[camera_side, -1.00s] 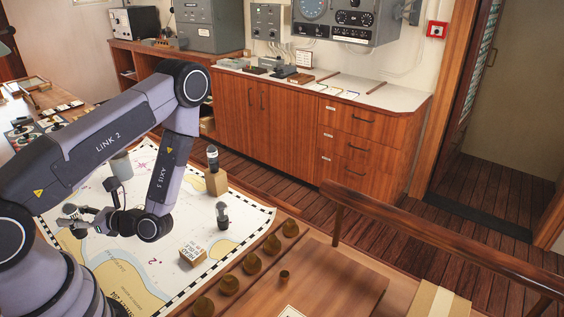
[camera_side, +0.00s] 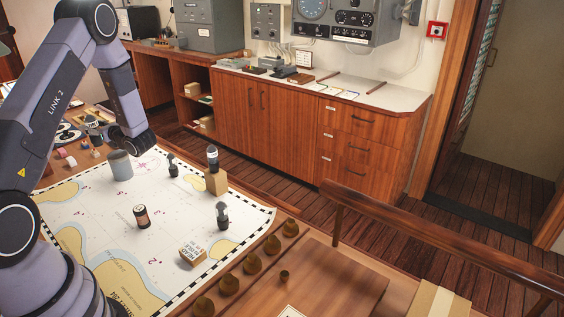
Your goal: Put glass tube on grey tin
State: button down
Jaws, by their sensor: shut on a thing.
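The grey tin (camera_side: 121,166) stands upright on the chart, near its far left edge. My gripper (camera_side: 98,129) is beyond and above the tin, left of my wrist, with its jaws small and dark. It is shut on a small pale thing that I take for the glass tube (camera_side: 91,121). The tube is mostly hidden by the jaws, and its tilt cannot be told. Gripper and tube appear apart from the tin.
On the chart (camera_side: 105,205) stand a brown jar (camera_side: 142,216), dark-handled stamps (camera_side: 222,216) and (camera_side: 173,166), a lettered block (camera_side: 192,255) and a tan block (camera_side: 216,182) with a dark-topped object on it. Small items lie left of the tin. The chart's middle is mostly clear.

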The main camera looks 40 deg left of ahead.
jog(key=a+r, duration=0.1)
jog(key=a, duration=0.1)
send_over(117, 154)
jog(key=f, duration=0.9)
jog(key=shift+s+d, duration=0.15)
jog(key=shift+d, duration=0.1)
jog(key=shift+a+f, duration=0.2)
jog(key=shift+f, duration=1.55)
jog(key=shift+f, duration=0.15)
jog(key=c, duration=0.8)
grip_release()
jog(key=shift+o, duration=0.2)
